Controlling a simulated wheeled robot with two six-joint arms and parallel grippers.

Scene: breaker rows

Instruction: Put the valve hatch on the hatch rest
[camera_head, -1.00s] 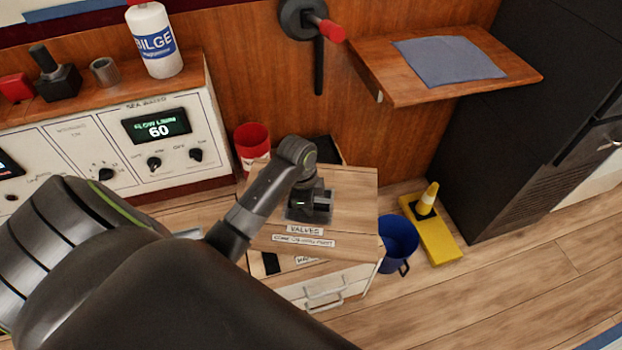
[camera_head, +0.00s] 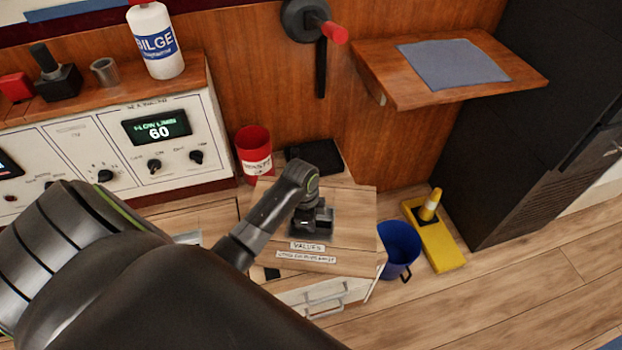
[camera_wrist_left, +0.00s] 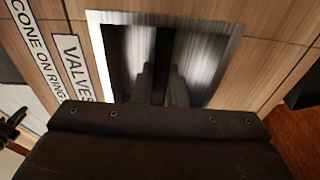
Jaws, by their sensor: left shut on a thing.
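The valve hatch (camera_head: 350,215) is a flat light-wood panel with labels reading "VALVES" and, below it, a cone-first line. It lies over a white cabinet with drawer handles. My left gripper (camera_head: 311,222) points down at the metal plate in the panel's middle and is shut on the hatch's grip there. In the left wrist view the gripper fingers (camera_wrist_left: 160,85) reach into the shiny metal plate (camera_wrist_left: 122,45) of the hatch (camera_wrist_left: 262,62); the grip itself is mostly hidden. No thing is labelled as the hatch rest; I cannot tell which it is. My right gripper is not in view.
A wooden shelf (camera_head: 385,70) with a blue-grey cloth (camera_head: 453,64) is at upper right. A red bin (camera_head: 253,150) and a black flat piece (camera_head: 322,156) are behind the hatch. A blue bucket (camera_head: 400,245) and a yellow base with a cone (camera_head: 436,240) stand right.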

